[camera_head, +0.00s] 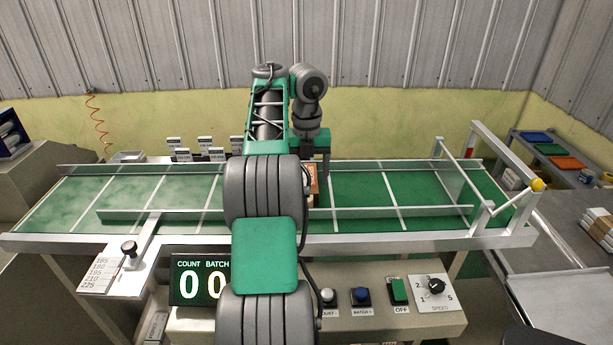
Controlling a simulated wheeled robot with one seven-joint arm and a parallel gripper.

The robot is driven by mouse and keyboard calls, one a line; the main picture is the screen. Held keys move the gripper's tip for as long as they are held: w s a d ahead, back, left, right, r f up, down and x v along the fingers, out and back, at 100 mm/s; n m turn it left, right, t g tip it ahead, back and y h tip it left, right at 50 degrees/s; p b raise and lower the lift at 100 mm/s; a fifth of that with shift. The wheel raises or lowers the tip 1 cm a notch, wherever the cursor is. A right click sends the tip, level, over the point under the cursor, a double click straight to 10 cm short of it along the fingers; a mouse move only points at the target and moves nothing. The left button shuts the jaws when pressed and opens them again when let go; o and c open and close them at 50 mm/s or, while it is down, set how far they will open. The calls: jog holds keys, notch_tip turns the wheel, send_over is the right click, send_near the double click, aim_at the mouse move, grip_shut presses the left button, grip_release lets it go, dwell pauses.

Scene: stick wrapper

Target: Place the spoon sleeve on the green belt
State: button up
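The green belt (360,183) runs left to right across the view, marked with white cross lines. My gripper (317,165) is over the middle of the belt, partly hidden behind my own arm. A small orange-brown piece (313,180), perhaps the spoon sleeve, shows just below my gripper, close to the belt. My arm hides its left part. I cannot tell whether it rests on the belt or is held, nor whether the fingers are closed on it.
A control panel (380,318) and a counter display (200,280) showing zeros stand in front. The belt's right half is free.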

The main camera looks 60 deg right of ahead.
aim_at(306, 180)
notch_tip(306, 180, up, 12)
jog(key=r+p, duration=0.1)
jog(key=p, duration=1)
jog(key=w+a+n+h, duration=0.1)
jog(key=w+a+n, duration=0.5)
jog(key=a+n, duration=0.35)
jog(key=w+a+n+h, duration=0.1)
jog(key=w+a+n, duration=0.5)
jog(key=a+n, duration=0.4)
jog(key=a+f+n+t, duration=0.1)
jog(key=a+f+n, duration=0.2)
jog(key=a+n, duration=0.6)
jog(key=s+a+f+n+t+y, duration=0.1)
jog(key=a+f+n, duration=0.2)
jog(key=a+n, duration=0.7)
jog(key=s+a+f+n+t+y, duration=0.1)
jog(key=a+f+n, duration=0.2)
jog(key=a+n, duration=0.7)
jog(key=shift+a+f+t, duration=0.2)
jog(key=shift+a+t, duration=0.15)
jog(key=shift+t, duration=0.05)
jog(key=shift+n, duration=0.25)
jog(key=shift+c, duration=0.3)
